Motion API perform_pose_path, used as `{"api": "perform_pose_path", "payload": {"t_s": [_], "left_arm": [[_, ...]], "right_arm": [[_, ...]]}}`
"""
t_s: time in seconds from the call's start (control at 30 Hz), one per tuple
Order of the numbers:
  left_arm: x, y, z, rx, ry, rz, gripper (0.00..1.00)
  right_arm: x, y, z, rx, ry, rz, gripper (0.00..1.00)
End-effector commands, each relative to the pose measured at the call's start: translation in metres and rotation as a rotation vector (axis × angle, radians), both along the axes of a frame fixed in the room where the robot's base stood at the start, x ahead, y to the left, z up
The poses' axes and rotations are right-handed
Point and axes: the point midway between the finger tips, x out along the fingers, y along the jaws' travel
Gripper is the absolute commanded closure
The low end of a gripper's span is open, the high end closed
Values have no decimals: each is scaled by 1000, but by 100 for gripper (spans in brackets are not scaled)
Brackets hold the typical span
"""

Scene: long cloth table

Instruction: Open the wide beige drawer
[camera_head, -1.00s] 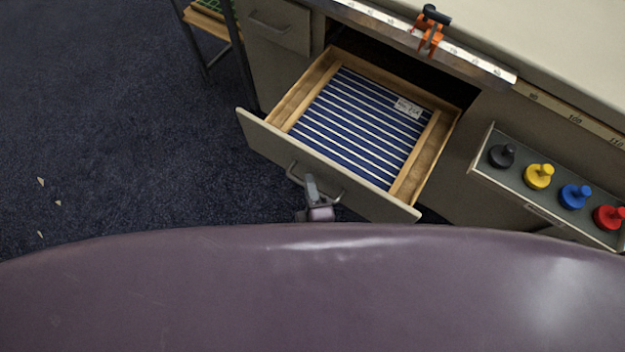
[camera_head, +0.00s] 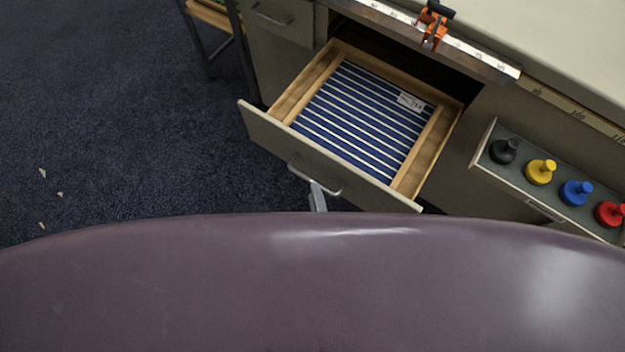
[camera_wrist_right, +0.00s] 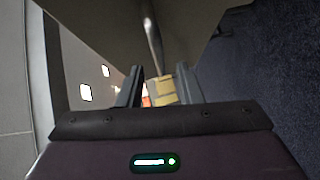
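The wide beige drawer (camera_head: 330,160) stands pulled well out of the desk in the head view. Its wooden sides and blue-and-white striped bottom show. Its bar handle (camera_head: 314,180) is on the front panel and also shows in the right wrist view (camera_wrist_right: 152,40). My right gripper (camera_head: 318,197) is just below the handle, mostly hidden behind my purple body. In the right wrist view its two fingers (camera_wrist_right: 160,88) are apart, with the handle bar ahead of and partly between them; no grip on it shows. My left gripper is not in view.
A shallow tray (camera_head: 545,208) with black, yellow, blue and red knobbed pieces sticks out to the right. A smaller closed drawer (camera_head: 280,22) is at the upper left. An orange clamp (camera_head: 434,25) sits on the desk edge.

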Motion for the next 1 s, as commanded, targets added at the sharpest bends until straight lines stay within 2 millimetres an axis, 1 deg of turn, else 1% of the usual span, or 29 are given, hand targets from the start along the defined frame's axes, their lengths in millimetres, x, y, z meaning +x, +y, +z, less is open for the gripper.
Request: {"api": "perform_pose_path", "payload": {"t_s": [0.03,0.1,0.23,0.9,1.0], "left_arm": [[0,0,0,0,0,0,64],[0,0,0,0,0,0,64],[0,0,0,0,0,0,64],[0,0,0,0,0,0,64],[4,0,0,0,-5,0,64]], "right_arm": [[-9,-2,1,1,3,1,68],[-18,-3,2,0,2,1,68],[-28,-5,4,0,1,1,68],[-30,-6,5,0,0,1,68],[-30,-6,4,0,0,1,68]]}}
